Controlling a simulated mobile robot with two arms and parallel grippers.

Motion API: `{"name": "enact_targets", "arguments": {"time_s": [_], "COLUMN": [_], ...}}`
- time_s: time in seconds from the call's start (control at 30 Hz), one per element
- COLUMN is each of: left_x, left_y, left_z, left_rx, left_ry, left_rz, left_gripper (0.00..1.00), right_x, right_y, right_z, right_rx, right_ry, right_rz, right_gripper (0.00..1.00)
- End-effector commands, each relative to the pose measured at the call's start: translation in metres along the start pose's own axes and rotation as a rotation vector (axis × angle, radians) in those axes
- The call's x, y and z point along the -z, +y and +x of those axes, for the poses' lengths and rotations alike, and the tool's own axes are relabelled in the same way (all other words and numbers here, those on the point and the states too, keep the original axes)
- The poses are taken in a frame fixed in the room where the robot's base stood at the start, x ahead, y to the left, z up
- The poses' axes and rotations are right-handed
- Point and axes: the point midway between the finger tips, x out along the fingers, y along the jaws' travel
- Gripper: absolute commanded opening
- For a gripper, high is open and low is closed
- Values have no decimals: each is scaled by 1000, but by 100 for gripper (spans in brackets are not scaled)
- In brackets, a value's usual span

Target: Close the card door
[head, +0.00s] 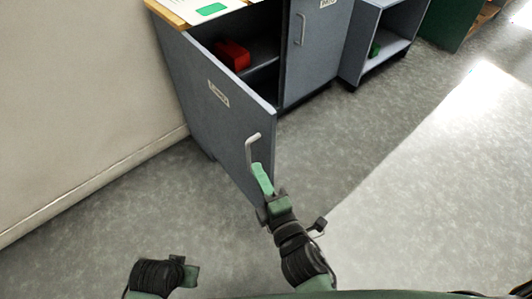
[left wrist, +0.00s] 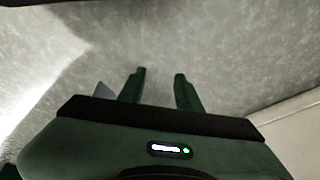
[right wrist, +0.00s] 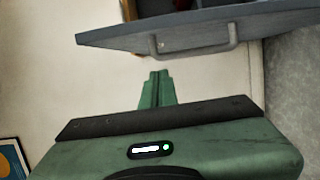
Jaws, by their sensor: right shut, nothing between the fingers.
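The card door (head: 205,100) is a blue-grey cabinet door with a small white label, too small to read surely. It stands wide open, swung out from the left cabinet, with a bent grey handle (head: 249,150) near its free edge. My right gripper (head: 262,178) is shut and empty, close to the handle in the head view. In the right wrist view the door (right wrist: 250,27) and handle (right wrist: 205,50) lie ahead of the shut fingers (right wrist: 157,80), with a visible gap. My left gripper (left wrist: 160,75) is open and empty over the floor.
Inside the open cabinet a red object (head: 233,55) lies on a shelf. A second, closed door (head: 312,50) with a handle adjoins it. An open shelf unit (head: 380,50) stands to its right. A pale wall (head: 80,90) is at left; the floor in front is clear.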

Motion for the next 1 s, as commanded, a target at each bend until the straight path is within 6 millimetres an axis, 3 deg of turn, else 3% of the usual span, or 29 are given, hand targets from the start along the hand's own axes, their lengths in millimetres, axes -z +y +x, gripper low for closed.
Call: {"name": "enact_targets", "arguments": {"time_s": [0.23, 0.5, 1.0], "left_x": [0, -5, -6], "left_y": [0, 1, 2], "left_z": [0, 15, 17], "left_rx": [-1, -2, -2], "left_ry": [2, -8, -9], "left_rz": [0, 1, 2], "left_gripper": [34, 34, 34], "right_x": [-2, -35, -40], "right_y": [0, -1, -1], "right_z": [52, 56, 57], "right_rx": [-1, 2, 2], "right_ry": [0, 0, 2], "right_rz": [-1, 2, 2], "right_gripper": [0, 0, 0]}}
